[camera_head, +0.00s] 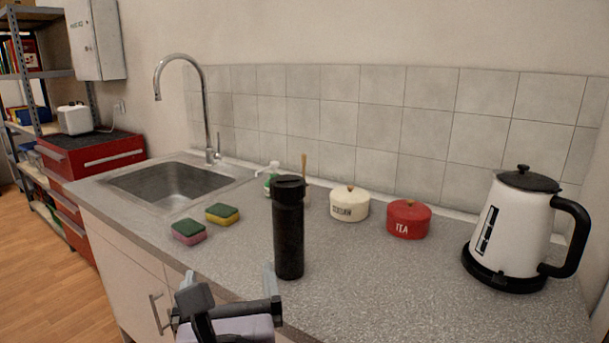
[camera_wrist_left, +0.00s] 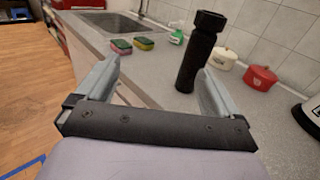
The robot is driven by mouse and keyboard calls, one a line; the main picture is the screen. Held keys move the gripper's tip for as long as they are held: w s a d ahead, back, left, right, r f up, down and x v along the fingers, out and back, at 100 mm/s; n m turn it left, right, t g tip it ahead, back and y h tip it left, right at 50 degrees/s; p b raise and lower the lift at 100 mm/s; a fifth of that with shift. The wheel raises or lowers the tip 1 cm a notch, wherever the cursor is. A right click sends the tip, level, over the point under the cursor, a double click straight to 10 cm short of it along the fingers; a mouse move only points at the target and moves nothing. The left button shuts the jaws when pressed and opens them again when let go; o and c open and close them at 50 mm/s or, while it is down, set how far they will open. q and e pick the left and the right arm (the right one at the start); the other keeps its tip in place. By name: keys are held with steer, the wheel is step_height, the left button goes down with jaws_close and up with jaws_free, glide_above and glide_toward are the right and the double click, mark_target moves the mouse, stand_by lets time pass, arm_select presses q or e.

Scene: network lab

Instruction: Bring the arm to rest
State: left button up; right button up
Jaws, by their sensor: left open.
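My left gripper (camera_head: 229,280) is at the bottom of the head view, in front of the counter's front edge. In the left wrist view its two fingers (camera_wrist_left: 159,72) stand wide apart with nothing between them. A black bottle (camera_head: 288,232) stands upright on the counter, just beyond the gripper and apart from it in the head view. The bottle also shows in the left wrist view (camera_wrist_left: 195,60), behind the right-hand finger. My right gripper is in neither view.
The grey counter (camera_head: 380,290) holds two sponges (camera_head: 189,231), a sink (camera_head: 172,184) with a tall tap (camera_head: 205,110), a cream pot (camera_head: 349,207), a red tea pot (camera_head: 408,222) and a white kettle (camera_head: 516,232). Open floor (camera_head: 50,265) lies to the left.

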arm_select(q)
step_height(320, 180, down, 22)
steer(key=s+a+n+g+h+p, duration=0.1)
steer(key=n+g+h, duration=0.45)
steer(key=n, duration=0.85)
steer(key=s+a+f+n+g, duration=0.1)
steer(key=s+a+f+n, duration=0.3)
steer(key=s+f+n, duration=0.3)
steer(key=s+a+f+n+p, duration=0.1)
steer(key=s+a+f+n, duration=0.4)
steer(key=n, duration=0.5)
steer(key=shift+s+a+f+g, duration=0.3)
steer(key=shift+s+f+g, duration=0.05)
steer(key=shift+s+f, duration=0.55)
